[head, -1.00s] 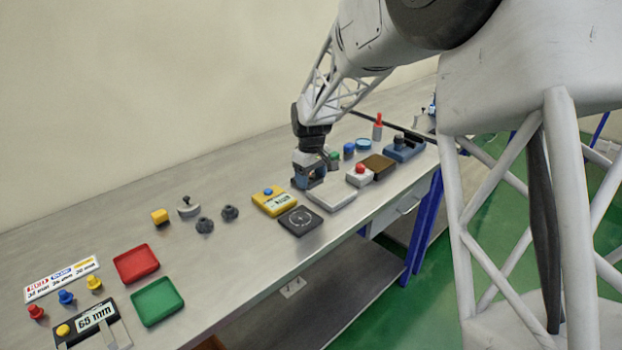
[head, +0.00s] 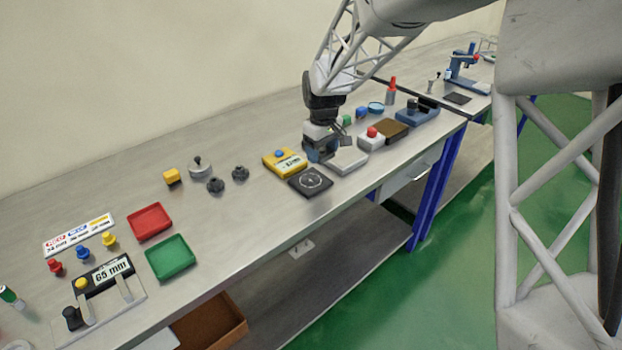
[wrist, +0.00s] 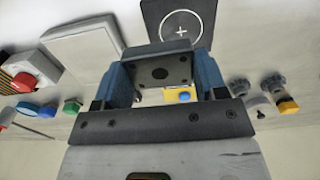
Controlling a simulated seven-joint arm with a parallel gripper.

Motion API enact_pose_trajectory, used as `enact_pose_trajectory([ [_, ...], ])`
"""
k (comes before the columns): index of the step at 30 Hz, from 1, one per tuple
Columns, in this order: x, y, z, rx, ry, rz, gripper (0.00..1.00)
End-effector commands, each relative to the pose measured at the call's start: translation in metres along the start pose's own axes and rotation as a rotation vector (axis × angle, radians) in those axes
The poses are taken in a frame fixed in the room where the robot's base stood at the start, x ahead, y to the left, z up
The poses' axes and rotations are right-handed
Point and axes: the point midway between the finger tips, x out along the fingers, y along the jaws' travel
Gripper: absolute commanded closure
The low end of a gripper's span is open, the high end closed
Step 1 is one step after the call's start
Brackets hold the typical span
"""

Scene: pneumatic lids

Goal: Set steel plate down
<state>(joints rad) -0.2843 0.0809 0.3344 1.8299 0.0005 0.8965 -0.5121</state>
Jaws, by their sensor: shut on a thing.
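My gripper (head: 318,156) is low over the bench, between the yellow box and the pale flat block. In the wrist view, its two blue fingers (wrist: 164,83) stand on either side of a dark grey plate (wrist: 158,72) with a round centre hole and small corner holes. I take this for the steel plate, with the fingers shut on it. In the head view the plate cannot be made out clearly, and whether it touches the bench cannot be told. A black square pad (head: 311,181) with a white circle and cross lies just in front; it also shows in the wrist view (wrist: 181,18).
A yellow box with a blue knob (head: 284,163) stands close left, a pale flat block (head: 350,160) close right. A red-button box (head: 371,139) and brown block (head: 391,130) stand beyond. Red (head: 150,222) and green (head: 171,257) trays lie left. Bench between trays and pad is clear.

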Motion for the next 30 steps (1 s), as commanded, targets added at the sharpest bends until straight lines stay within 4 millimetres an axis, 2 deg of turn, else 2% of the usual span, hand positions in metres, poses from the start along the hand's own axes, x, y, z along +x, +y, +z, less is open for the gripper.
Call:
enact_pose_trajectory([
  [6,0.004,-0.032,0.036,0.003,0.001,0.001,0.70],
  [18,0.018,-0.084,0.101,0.008,0.000,0.000,0.70],
  [24,0.023,-0.097,0.119,0.010,0.001,0.001,0.70],
  [30,0.025,-0.101,0.126,0.010,0.001,0.000,0.70],
])
